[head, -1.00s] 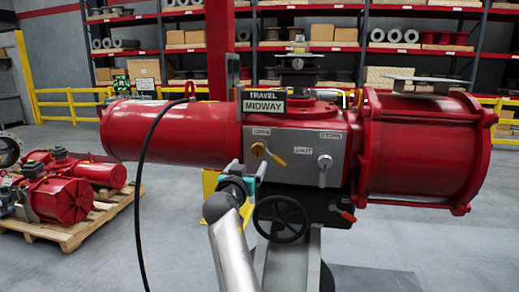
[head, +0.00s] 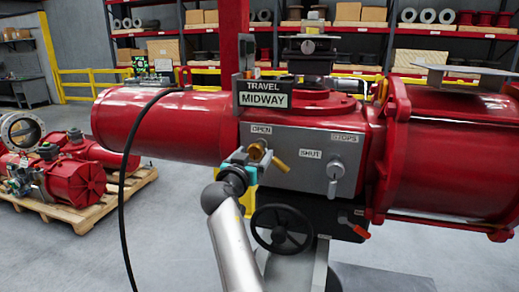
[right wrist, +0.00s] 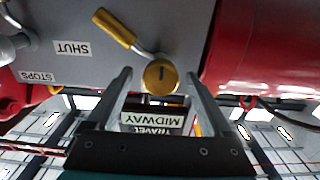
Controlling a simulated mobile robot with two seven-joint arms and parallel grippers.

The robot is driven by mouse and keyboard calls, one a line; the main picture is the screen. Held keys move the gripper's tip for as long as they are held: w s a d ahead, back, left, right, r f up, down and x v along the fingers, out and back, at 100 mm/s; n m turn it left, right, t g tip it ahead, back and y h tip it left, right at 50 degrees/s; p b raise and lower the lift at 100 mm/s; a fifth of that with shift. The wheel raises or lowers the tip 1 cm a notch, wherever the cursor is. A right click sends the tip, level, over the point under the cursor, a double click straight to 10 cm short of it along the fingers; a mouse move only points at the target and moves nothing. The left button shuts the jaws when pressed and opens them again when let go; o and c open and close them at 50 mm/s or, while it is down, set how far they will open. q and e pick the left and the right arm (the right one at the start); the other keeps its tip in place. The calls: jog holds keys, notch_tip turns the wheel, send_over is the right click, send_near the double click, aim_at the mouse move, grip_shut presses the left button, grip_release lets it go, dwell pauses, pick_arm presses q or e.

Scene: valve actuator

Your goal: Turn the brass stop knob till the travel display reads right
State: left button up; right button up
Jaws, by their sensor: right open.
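The brass stop knob (head: 257,151) is on the grey panel of the red actuator, under the OPEN label, with a brass-tipped lever (head: 281,164) pointing down right. In the right wrist view, which is upside down, the knob (right wrist: 160,76) shows its round slotted face between my fingertips. My right gripper (head: 243,163) is open at the knob's left side in the head view; I cannot tell if the fingers touch it. The travel display (head: 263,99) reads MIDWAY and also shows in the wrist view (right wrist: 152,119). My left gripper is out of view.
A silver knob (head: 335,171) sits by the SHUT and STOPS labels. A black handwheel (head: 282,228) and a red-handled lever (head: 357,229) are below the panel. A black cable (head: 122,205) hangs at left. A pallet (head: 90,208) of red actuators stands behind left.

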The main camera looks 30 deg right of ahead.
jog(key=shift+w+d, duration=0.1)
jog(key=shift+c, duration=0.2)
grip_shut()
dwell(0.6)
